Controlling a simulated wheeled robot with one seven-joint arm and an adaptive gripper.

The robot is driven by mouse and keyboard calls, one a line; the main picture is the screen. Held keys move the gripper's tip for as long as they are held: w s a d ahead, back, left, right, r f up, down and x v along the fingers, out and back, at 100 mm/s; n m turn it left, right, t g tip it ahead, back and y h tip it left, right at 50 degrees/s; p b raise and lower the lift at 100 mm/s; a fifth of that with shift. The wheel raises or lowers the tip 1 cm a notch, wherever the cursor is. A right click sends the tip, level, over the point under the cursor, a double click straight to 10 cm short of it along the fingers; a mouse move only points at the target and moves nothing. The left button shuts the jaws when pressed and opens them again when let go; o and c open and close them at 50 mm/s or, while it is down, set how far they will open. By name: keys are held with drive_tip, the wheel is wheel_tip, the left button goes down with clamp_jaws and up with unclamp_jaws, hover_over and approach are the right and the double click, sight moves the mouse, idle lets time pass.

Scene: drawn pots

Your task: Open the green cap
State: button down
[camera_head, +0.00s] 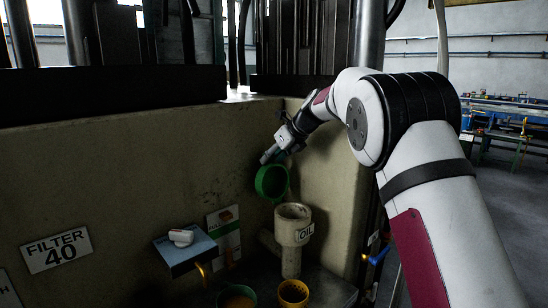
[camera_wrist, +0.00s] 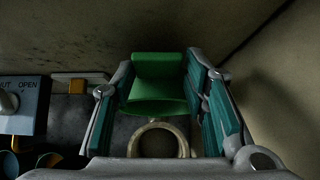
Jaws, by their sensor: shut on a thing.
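The green cap (camera_head: 272,182) is tilted up at the upper left of the beige OIL pot (camera_head: 292,226), its round side toward the head camera. The pot's round mouth is uncovered. My gripper (camera_head: 274,155) is at the top of the cap, shut on it. In the wrist view the cap (camera_wrist: 158,88) sits between the two teal-padded fingers, with the pot's rim (camera_wrist: 158,126) below it. I cannot tell whether the cap still touches the pot.
A blue box with a white knob (camera_head: 181,237) is left of the pot; the wrist view shows its OPEN marking. A yellow cup (camera_head: 293,292) and a green-rimmed cup (camera_head: 236,297) stand in front. Beige walls close in behind and at the right.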

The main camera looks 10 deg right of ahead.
drive_tip(key=shift+s+a+f, duration=0.15)
drive_tip(key=shift+a+f, duration=0.2)
drive_tip(key=shift+a, duration=0.05)
drive_tip(key=c, duration=1)
unclamp_jaws()
drive_tip(key=shift+c, duration=0.2)
drive_tip(key=shift+d, duration=0.3)
drive_tip(key=shift+s+d+r, duration=0.1)
drive_tip(key=shift+d+r, duration=0.05)
drive_tip(key=shift+r, duration=0.05)
drive_tip(key=v, duration=1.1)
drive_tip(key=shift+r, duration=0.35)
drive_tip(key=shift+s, duration=0.15)
